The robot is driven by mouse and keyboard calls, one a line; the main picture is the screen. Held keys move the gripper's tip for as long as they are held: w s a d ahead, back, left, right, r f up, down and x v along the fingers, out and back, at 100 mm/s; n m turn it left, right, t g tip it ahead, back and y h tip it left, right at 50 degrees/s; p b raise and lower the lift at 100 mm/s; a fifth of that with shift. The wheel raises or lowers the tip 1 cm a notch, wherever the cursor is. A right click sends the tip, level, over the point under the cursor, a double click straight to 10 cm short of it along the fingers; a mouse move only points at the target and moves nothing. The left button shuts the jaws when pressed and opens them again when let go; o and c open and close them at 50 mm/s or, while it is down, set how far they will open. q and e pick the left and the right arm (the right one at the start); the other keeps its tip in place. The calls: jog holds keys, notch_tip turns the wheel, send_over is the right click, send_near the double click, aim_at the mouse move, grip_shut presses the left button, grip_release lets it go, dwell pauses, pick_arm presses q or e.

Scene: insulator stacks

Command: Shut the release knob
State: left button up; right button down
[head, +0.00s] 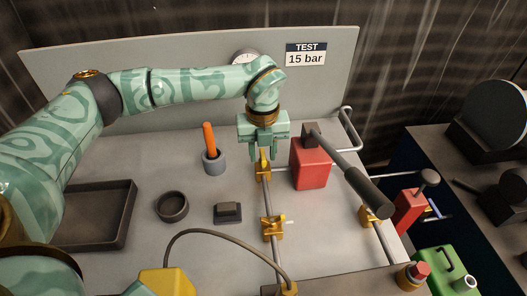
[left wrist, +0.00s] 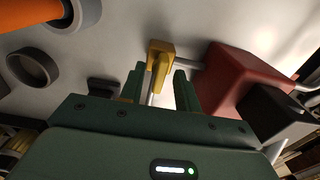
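My left gripper (head: 263,155) points down at a brass valve (head: 263,172) on the pipe, beside the red pump block (head: 311,165). In the left wrist view the gripper (left wrist: 160,85) is open. Its two green fingers stand apart, with the yellow lever of the brass valve (left wrist: 160,58) showing in line with the gap. I cannot tell whether they touch it. No part is labelled as the release knob, so I cannot tell which it is. A second brass valve (head: 272,228) sits nearer on the pipe. My right gripper is not in view.
The pump's dark-gripped lever (head: 366,191) slants right. A grey cup with an orange handle (head: 210,145), a dark ring (head: 172,206) and a small dark block (head: 228,213) stand left. A tray (head: 128,215) is farther left. A panel with a test sign (head: 305,54) rises behind.

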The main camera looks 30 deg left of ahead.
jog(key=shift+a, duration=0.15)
pick_arm(q)
grip_shut()
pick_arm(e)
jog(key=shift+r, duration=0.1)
